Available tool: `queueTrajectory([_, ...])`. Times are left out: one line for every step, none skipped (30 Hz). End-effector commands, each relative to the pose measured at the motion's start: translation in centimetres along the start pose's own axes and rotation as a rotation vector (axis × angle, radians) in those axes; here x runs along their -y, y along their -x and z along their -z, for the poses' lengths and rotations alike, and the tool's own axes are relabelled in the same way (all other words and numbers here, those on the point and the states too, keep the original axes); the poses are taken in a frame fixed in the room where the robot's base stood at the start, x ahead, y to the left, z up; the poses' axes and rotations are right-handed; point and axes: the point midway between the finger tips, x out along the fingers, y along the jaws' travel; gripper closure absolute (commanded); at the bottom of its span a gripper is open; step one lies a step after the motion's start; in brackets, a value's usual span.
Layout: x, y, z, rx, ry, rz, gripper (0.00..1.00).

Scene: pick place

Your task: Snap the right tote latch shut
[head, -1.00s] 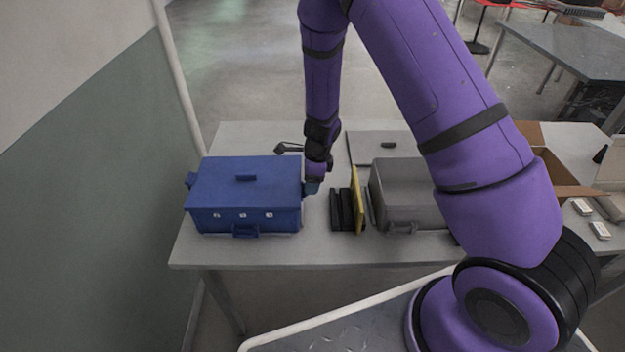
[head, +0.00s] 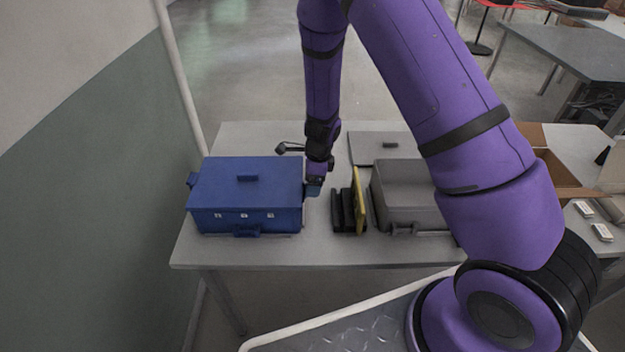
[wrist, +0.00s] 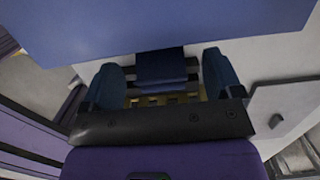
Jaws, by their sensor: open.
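The blue tote (head: 235,196) stands at the left of the table with its lid (head: 225,171) on. A left latch (head: 193,180) sticks out at its left side and a front latch (head: 247,231) shows low on its front. My gripper (head: 314,189) is at the tote's right side. In the wrist view my gripper (wrist: 162,80) is open, with a dark blue finger on each side of the right latch (wrist: 162,66). The latch lies below the blue lid edge (wrist: 160,30), and I cannot tell whether the fingers touch it. My arm and gripper hide the latch in the head view.
Black upright pieces (head: 343,211) and a yellow panel (head: 359,201) stand just right of my gripper. A grey tote (head: 401,190) is beyond them, with a flat grey lid (head: 375,148) behind. An open cardboard box (head: 560,165) is farther right. Bare table (head: 315,248) lies in front.

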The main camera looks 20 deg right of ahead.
Motion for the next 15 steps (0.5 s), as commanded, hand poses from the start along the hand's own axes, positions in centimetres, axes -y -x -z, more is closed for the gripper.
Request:
queueTrajectory([0.0,0.4,0.0,0.0,0.002,0.002,0.15])
queueTrajectory([0.0,0.7,0.0,0.0,0.002,0.002,0.15])
queueTrajectory([0.0,1.3,-0.1,0.001,0.001,0.002,0.15])
queueTrajectory([0.0,1.8,-0.1,0.002,0.002,0.002,0.15])
queueTrajectory([0.0,2.2,-0.1,0.001,0.003,0.003,0.15])
queueTrajectory([0.0,3.0,-0.1,0.002,0.001,0.004,0.15])
queueTrajectory([0.1,3.6,-0.2,0.003,0.003,0.004,0.15])
queueTrajectory([0.1,4.2,-0.1,0.002,0.003,0.004,0.15])
queueTrajectory([0.0,5.0,-0.2,0.002,0.003,0.004,0.15])
queueTrajectory([0.0,5.5,-0.1,0.002,0.003,0.003,0.15])
queueTrajectory([0.1,6.1,-0.1,0.002,0.001,0.004,0.15])
queueTrajectory([0.0,6.8,-0.2,0.002,0.003,0.003,0.15])
queueTrajectory([0.0,7.3,-0.1,0.002,0.002,0.003,0.15])
queueTrajectory([0.0,7.8,-0.1,0.002,0.001,0.003,0.15])
queueTrajectory([0.0,8.4,-0.1,0.002,0.002,0.003,0.15])
